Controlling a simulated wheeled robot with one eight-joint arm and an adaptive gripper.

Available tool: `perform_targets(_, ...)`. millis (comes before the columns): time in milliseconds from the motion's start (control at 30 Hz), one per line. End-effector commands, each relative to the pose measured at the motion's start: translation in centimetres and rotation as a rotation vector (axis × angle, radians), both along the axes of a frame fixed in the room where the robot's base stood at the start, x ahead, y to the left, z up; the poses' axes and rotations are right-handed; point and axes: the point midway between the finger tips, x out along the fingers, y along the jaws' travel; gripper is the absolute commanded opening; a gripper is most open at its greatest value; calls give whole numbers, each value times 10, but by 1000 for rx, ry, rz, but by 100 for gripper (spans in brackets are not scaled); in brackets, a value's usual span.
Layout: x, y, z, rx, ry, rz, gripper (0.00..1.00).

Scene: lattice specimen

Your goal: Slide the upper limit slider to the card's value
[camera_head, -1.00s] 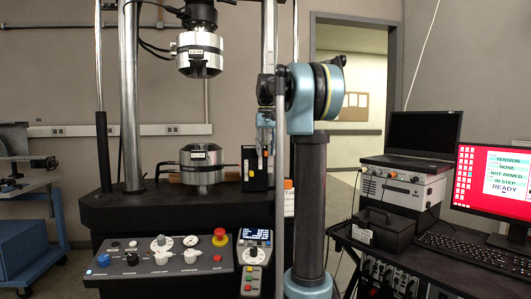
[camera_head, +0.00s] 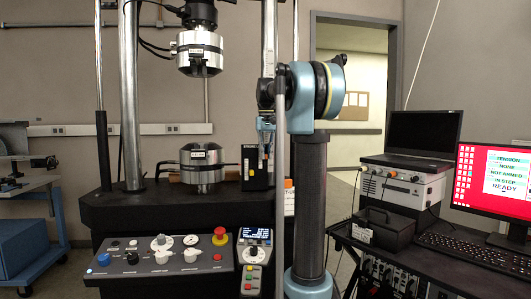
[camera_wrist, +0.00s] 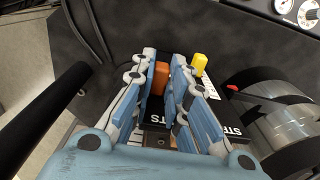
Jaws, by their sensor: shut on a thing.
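My gripper (camera_wrist: 168,85) has its two blue fingers on either side of an orange slider knob (camera_wrist: 160,78) and is shut on it. A yellow knob (camera_wrist: 200,64) stands just right of the fingers, apart from the orange one. Both are by a black box with white lettering (camera_wrist: 158,118), mostly covered by the fingers; its scale cannot be read. In the head view my gripper (camera_head: 266,133) reaches down to the upper right of this black box (camera_head: 254,170), beside the test frame. A small white card with an orange top (camera_head: 289,197) hangs to its right; its value is too small to read.
The steel lower grip (camera_head: 201,170) stands close left of the black box, below the upper grip (camera_head: 197,52). The control panel (camera_head: 165,268) with a red stop button lies in front. A monitor (camera_head: 493,180) and cart stand right.

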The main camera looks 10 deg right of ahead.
Motion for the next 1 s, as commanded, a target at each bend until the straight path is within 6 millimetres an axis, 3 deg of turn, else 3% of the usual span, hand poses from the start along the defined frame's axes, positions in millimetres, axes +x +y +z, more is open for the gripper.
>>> perform_targets(333,0,-1,-9,-2,0,-1,0)
perform_targets(367,0,-1,-9,-2,0,-1,19)
perform_targets(433,0,-1,-9,-1,0,-1,35)
perform_targets(467,0,-1,-9,-1,0,-1,38)
perform_targets(1000,0,0,-3,-1,0,0,38)
